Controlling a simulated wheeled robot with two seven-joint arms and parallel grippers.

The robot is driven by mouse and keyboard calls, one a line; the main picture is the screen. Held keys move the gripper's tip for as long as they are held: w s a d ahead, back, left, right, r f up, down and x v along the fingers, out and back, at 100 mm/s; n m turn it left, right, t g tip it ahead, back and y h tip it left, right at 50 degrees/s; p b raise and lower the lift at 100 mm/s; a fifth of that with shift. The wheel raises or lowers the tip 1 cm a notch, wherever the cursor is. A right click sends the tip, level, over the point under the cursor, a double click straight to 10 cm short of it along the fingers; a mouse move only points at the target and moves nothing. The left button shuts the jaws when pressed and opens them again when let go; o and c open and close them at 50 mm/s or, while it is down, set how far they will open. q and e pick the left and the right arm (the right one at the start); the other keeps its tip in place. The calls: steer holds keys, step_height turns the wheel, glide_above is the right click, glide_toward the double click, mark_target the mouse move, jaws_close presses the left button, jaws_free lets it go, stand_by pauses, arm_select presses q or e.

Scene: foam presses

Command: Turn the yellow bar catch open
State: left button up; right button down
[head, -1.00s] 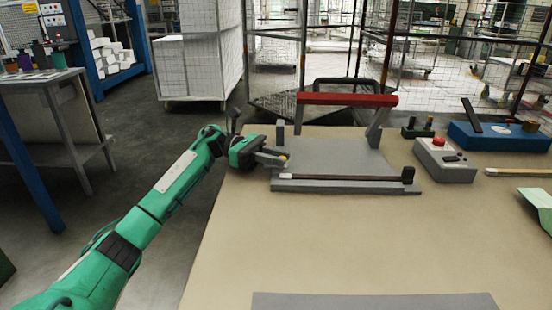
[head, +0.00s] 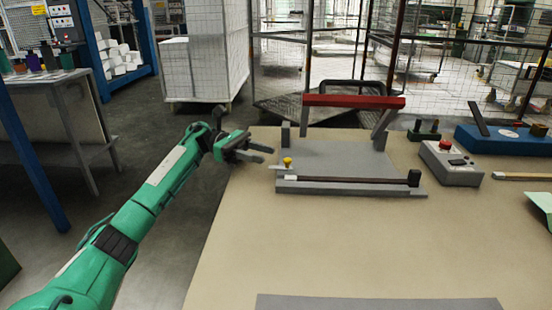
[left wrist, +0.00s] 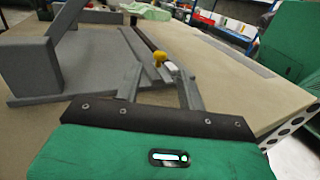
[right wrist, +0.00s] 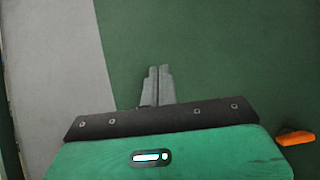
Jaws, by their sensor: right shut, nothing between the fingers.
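The catch's yellow knob (head: 287,162) stands at the front left corner of the grey foam press (head: 340,158), with a short pale bar just below it. In the left wrist view the yellow knob (left wrist: 159,58) shows just beyond my fingertips. My left gripper (head: 268,155) is open and empty, just left of the knob and apart from it in the head view. It also shows in the left wrist view (left wrist: 160,82) with its fingers spread. My right gripper (right wrist: 160,72) is shut and empty, seen only in the right wrist view.
The press has a red handle bar (head: 354,101) at its back and a dark rod (head: 350,179) along its front. A grey box with a red button (head: 452,163) and a blue device (head: 505,139) stand to the right. The table's front middle (head: 330,245) is clear.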

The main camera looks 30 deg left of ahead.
arm_select(q)
steer(key=a, duration=0.7)
steer(key=shift+s+a, duration=0.15)
steer(key=shift+a, duration=0.05)
